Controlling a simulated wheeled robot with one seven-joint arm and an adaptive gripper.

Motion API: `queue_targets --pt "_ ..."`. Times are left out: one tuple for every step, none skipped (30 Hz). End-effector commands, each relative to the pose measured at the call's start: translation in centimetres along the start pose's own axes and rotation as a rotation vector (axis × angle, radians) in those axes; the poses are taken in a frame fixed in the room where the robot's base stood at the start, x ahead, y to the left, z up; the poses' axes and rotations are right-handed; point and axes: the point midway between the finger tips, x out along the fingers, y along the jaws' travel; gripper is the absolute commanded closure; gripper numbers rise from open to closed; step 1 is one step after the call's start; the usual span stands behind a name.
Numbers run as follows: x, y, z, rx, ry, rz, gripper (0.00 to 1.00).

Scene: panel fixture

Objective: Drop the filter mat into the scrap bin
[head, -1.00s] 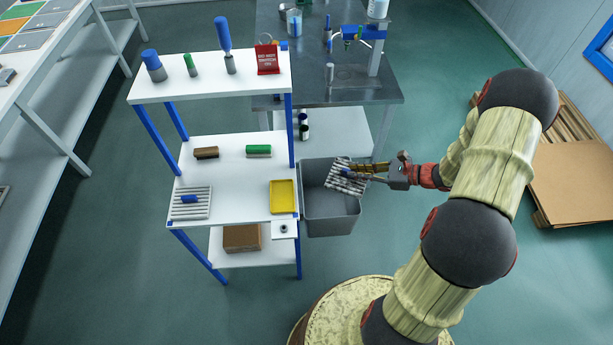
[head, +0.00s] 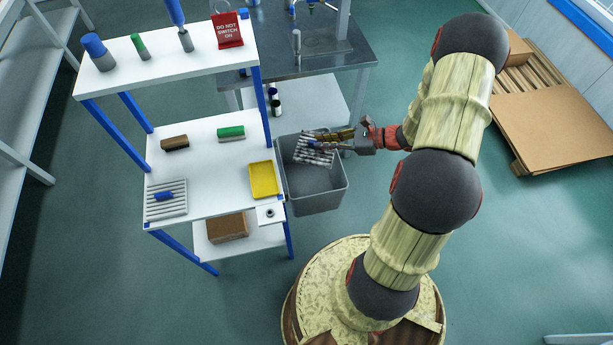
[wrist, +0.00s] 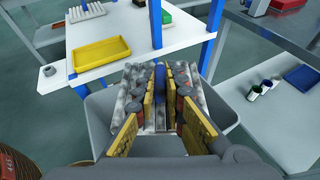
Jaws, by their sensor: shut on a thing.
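The filter mat (head: 314,155) is a grey-white ribbed pad with a blue grip. In the wrist view the mat (wrist: 133,86) lies between and beneath the fingers, its blue grip (wrist: 159,76) between the yellow finger pads. My gripper (head: 328,140) is shut on it; the gripper also shows in the wrist view (wrist: 160,100). The mat is held over the scrap bin (head: 316,195), a grey open-topped tub on the floor. The bin also shows in the wrist view (wrist: 100,120), below the mat. The part of the bin under the mat and fingers is hidden.
A white shelf unit with blue posts (head: 262,95) stands directly left of the bin. Its middle shelf holds a yellow tray (head: 264,180), two brushes and another ribbed pad (head: 166,200) with a blue grip. A metal-topped bench (head: 340,60) stands behind. Floor right of the bin is open.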

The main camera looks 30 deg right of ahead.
Motion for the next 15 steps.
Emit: queue_targets --pt "0.26 -0.02 -0.62 0.0 0.0 0.0 1.0" --pt "0.31 -0.02 -0.75 0.0 0.0 0.0 1.0" --pt "0.36 -0.02 -0.86 0.0 0.0 0.0 1.0" --pt "0.38 -0.03 -0.91 0.0 0.0 0.0 1.0" --pt "0.38 -0.03 -0.93 -0.001 0.0 0.0 1.0" --pt "0.38 -0.03 -0.92 -0.001 0.0 0.0 1.0" --pt "0.37 -0.03 -0.89 -0.001 0.0 0.0 1.0" --pt "0.36 -0.03 -0.87 -0.001 0.0 0.0 1.0" --pt "0.35 -0.03 -0.84 -0.001 0.0 0.0 1.0" --pt "0.35 -0.03 -0.83 -0.001 0.0 0.0 1.0" --pt "0.34 -0.03 -0.82 -0.001 0.0 0.0 1.0" --pt "0.34 -0.03 -0.82 -0.001 0.0 0.0 0.88" --pt "0.34 -0.03 -0.82 -0.001 0.0 0.0 0.86" --pt "0.34 -0.03 -0.82 -0.001 0.0 0.0 0.84" --pt "0.34 -0.03 -0.82 -0.001 0.0 0.0 0.82"
